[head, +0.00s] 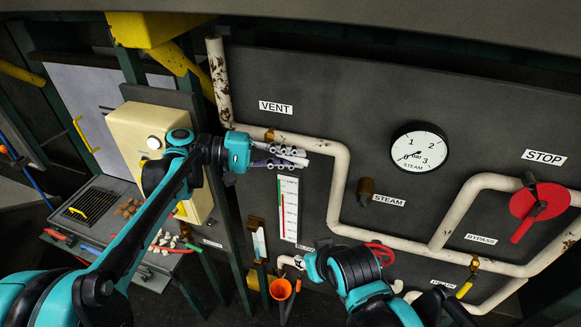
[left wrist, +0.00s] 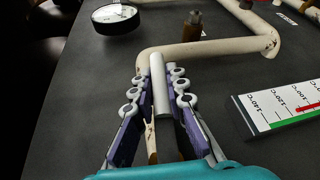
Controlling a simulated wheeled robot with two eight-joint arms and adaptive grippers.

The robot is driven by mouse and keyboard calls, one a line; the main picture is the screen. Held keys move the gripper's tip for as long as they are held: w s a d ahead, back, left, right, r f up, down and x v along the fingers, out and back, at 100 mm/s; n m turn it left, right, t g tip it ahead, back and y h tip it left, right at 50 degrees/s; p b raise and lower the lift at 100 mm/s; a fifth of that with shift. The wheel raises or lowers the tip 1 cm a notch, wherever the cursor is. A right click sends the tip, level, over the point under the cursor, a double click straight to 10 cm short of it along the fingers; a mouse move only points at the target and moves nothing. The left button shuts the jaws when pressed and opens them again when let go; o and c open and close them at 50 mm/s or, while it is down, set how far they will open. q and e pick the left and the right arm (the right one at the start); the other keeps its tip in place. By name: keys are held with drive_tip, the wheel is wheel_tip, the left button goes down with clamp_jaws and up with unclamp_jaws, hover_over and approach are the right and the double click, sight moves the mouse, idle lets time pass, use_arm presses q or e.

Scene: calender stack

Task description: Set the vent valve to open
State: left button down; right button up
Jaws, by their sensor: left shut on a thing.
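The vent valve (head: 269,134) shows as a small brass body on the white pipe under the VENT label (head: 276,107). My left gripper (head: 300,156) is in front of the panel just below that label. In the left wrist view its purple and grey fingers (left wrist: 155,98) are closed around a light grey bar, the vent valve handle (left wrist: 158,75). The bar's end sticks out past the fingertips. In the head view the handle is mostly hidden by the gripper.
A steam gauge (head: 419,147), a red STOP handle (head: 537,205) and a red wheel (head: 379,252) are on the panel. An orange funnel (head: 281,288) hangs low.

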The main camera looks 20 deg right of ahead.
use_arm(q)
drive_tip(key=shift+r+h+b, duration=0.4)
drive_tip(key=shift+h, duration=0.2)
drive_tip(key=shift+r, duration=0.1)
drive_tip(key=c, duration=1.5)
unclamp_jaws()
